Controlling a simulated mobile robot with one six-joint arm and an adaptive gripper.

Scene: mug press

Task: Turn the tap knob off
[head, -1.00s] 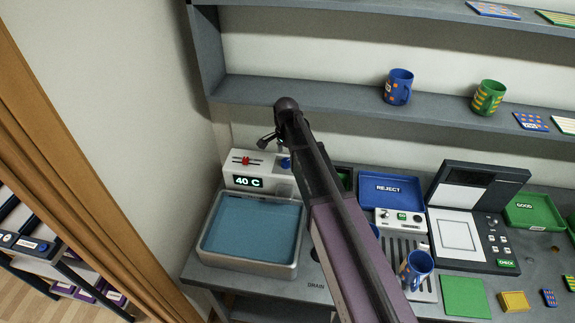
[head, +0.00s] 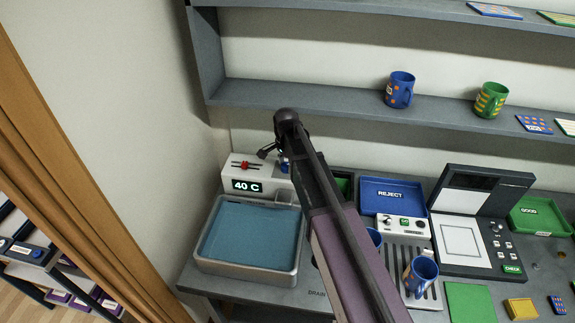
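A white tap unit (head: 232,173) with a "40 C" display stands behind the basin. A red cross-shaped knob (head: 244,165) sits on its top at the left. A blue knob (head: 284,165) is at its right, mostly hidden by my arm. The grey basin (head: 208,262) holds blue-green water (head: 250,232). A small pale piece (head: 285,199) shows at the basin's back rim; I cannot tell whether water runs there.
Blue mugs, one clearly visible (head: 420,274), stand on the slatted rack. A shelf (head: 300,96) with mugs runs above my gripper.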

